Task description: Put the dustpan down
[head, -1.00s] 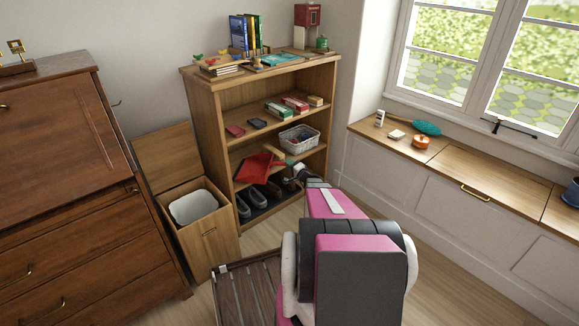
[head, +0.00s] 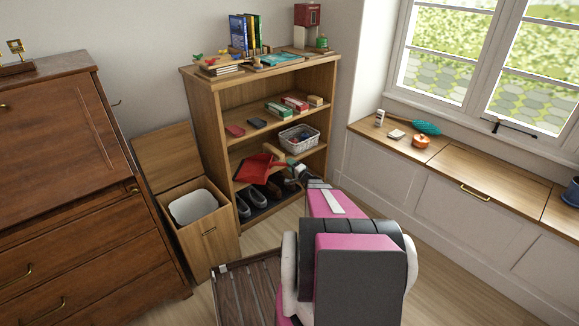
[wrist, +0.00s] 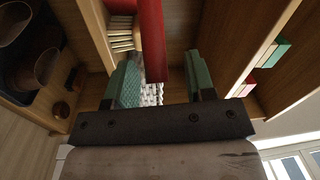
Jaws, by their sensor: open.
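The red dustpan (head: 256,168) is at the lower left of the bookshelf, above the dark shoes, with its pan toward the left. I cannot tell whether it rests fully on the shelf board. My gripper (head: 290,166) is at the dustpan's right end, in front of the lower shelves. In the wrist view my gripper (wrist: 162,85) has its two green fingers spread apart. A red part of the dustpan (wrist: 152,40) runs between them, with a visible gap at the right finger; contact on the left is unclear.
The bookshelf (head: 203,103) holds a white basket (head: 299,138) just above my gripper and small boxes higher up. Shoes (head: 242,206) stand on the bottom level. An open wooden bin (head: 212,238) stands left of the shelf. The window bench (head: 445,160) is to the right.

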